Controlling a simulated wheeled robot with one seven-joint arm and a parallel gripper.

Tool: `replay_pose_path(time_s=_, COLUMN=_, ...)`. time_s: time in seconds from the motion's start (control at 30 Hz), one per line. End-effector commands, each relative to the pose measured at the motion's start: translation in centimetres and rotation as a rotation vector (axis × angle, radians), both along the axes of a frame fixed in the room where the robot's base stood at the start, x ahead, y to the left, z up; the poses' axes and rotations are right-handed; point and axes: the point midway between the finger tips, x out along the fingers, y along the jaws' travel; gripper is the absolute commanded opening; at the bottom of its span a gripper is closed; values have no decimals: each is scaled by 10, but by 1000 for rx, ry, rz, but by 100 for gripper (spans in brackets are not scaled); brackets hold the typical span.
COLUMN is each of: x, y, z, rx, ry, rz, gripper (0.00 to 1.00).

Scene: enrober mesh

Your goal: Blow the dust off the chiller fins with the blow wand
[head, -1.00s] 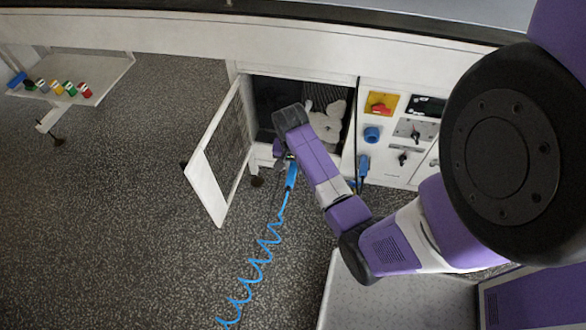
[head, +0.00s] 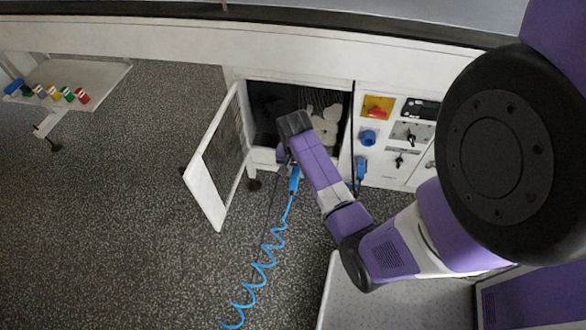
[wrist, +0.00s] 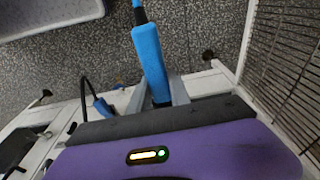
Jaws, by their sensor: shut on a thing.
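The blue blow wand (head: 294,180) hangs at the open cabinet, its coiled blue hose running down to the floor. It also shows in the wrist view (wrist: 150,55), where my gripper (wrist: 165,97) is shut around it. In the head view my gripper (head: 286,158) is at the cabinet's lower front edge, mostly hidden by my wrist. The chiller fins (head: 312,96) show as grey stripes inside the cabinet, to the right of my wrist. White dust (head: 328,130) lies in patches over them. The wand's tip is hidden.
The mesh door (head: 216,165) stands open at the left of the cabinet. A control panel (head: 397,140) with a red switch and another blue-handled item (head: 361,168) are to the right. A side shelf (head: 85,75) with small coloured things is at far left.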

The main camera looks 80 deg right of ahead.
Motion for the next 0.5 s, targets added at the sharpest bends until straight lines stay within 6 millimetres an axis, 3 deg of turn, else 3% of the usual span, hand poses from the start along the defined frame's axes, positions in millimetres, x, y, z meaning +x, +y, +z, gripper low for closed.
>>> replay_pose_path(time_s=0.5, x=-24, y=-2, z=2, rx=0, ry=0, rz=0, gripper=0)
